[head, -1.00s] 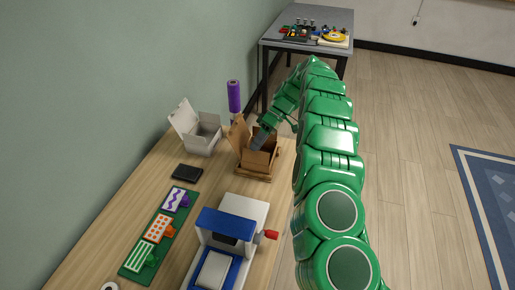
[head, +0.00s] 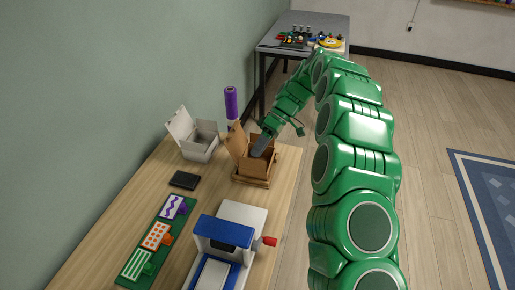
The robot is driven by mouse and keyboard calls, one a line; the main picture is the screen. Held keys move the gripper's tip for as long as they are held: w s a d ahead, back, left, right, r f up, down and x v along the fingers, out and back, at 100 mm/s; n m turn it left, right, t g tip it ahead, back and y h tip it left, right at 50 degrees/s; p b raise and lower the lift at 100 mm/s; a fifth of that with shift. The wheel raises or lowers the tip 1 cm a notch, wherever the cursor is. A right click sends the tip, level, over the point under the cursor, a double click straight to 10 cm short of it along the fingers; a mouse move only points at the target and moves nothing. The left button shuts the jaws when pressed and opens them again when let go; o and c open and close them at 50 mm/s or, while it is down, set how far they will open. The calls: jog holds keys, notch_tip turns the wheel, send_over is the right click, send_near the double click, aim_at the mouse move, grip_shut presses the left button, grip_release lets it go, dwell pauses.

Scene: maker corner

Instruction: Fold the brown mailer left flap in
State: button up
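The brown mailer (head: 256,170) is an open cardboard box on the far right part of the wooden table. A tall brown flap (head: 236,142) stands up at its left side. My gripper (head: 259,150) points down and left at the top of the mailer, over its opening. The fingertips look close to the box's inner edge, but I cannot tell whether they touch it. The fingers are too small and dark to tell whether they are open or shut. Part of the mailer's back is hidden behind my gripper.
A white open box (head: 197,143) stands left of the mailer, with a purple roll (head: 231,102) behind. A black pad (head: 184,180), a green board of cards (head: 150,248) and a blue-white machine (head: 226,237) with a red handle stand nearer. A grey table (head: 300,32) is beyond.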

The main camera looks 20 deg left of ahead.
jog(key=s+d+r, duration=0.3)
jog(key=s+d, duration=0.1)
jog(key=s, duration=0.3)
jog(key=shift+r, duration=0.3)
jog(key=shift+s, duration=0.1)
dwell(0.4)
jog(key=n+t, duration=0.1)
jog(key=t, duration=0.6)
send_near(253, 160)
jog(key=shift+s+a+f, duration=0.2)
jog(key=shift+s+f, duration=0.15)
jog(key=shift+f, duration=0.1)
jog(key=shift+s+a+f, duration=0.25)
jog(key=shift+s+f, duration=0.1)
jog(key=shift+f, duration=0.1)
jog(key=shift+n, duration=0.3)
jog(key=shift+w+x, duration=0.2)
jog(key=shift+x, duration=1.15)
jog(key=shift+w+x, duration=0.15)
jog(key=shift+x, duration=1.25)
jog(key=shift+w+x, duration=0.2)
jog(key=shift+x, duration=1.15)
jog(key=shift+w, duration=0.1)
jog(key=shift+c, duration=0.2)
grip_shut()
